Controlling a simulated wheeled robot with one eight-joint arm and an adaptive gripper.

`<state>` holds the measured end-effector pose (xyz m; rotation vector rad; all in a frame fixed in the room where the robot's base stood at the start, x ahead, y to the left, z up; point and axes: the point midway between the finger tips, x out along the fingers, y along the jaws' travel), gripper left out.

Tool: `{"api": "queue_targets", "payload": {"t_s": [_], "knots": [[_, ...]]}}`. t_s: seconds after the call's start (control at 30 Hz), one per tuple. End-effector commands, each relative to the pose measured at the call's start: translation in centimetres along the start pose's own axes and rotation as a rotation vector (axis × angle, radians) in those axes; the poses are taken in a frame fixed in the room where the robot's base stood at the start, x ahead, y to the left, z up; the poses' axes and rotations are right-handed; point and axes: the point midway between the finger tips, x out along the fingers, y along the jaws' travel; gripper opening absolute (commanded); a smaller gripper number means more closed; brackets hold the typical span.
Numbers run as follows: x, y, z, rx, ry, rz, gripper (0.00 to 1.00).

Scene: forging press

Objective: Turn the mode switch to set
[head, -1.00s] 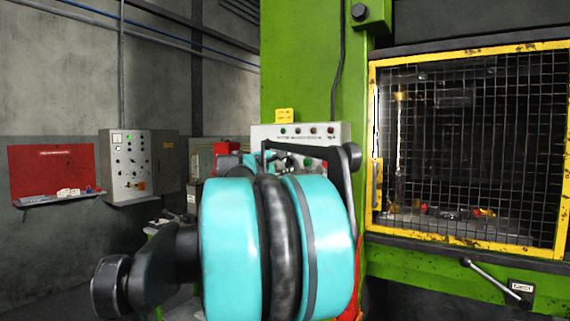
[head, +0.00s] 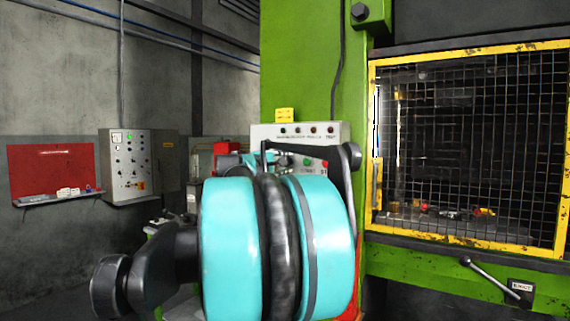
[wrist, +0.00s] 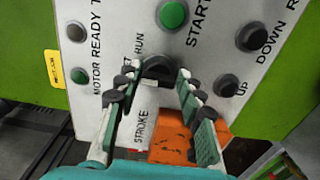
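The mode switch (wrist: 158,69) is a black knob on the white control panel (wrist: 218,55), between the fingertips in the wrist view. A RUN label shows beside it; another label is partly hidden by the left finger. My gripper (wrist: 157,76) is open, with one finger on each side of the knob. I cannot tell whether the pads touch it. The knob's pointing direction is unclear. In the head view the panel (head: 262,132) is partly hidden behind my arm, and the switch is not visible.
A green start button (wrist: 173,14) and the black DOWN (wrist: 251,37) and UP (wrist: 227,86) buttons are close by. An orange block (wrist: 170,138) shows below the fingers. The yellow-framed mesh guard (head: 470,150) stands right of my arm.

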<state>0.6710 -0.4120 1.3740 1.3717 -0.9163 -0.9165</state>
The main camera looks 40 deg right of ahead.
Motion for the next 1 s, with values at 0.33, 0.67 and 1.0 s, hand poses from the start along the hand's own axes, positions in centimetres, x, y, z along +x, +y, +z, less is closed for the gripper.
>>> {"api": "queue_targets", "payload": {"t_s": [0.33,0.67,1.0], "knots": [[0.0,0.1,0.0,-0.001,0.001,0.001,0.55],[-3.2,0.0,-0.1,-0.002,0.005,0.001,0.55],[-9.7,0.0,-0.1,-0.001,0.006,0.001,0.55]]}}
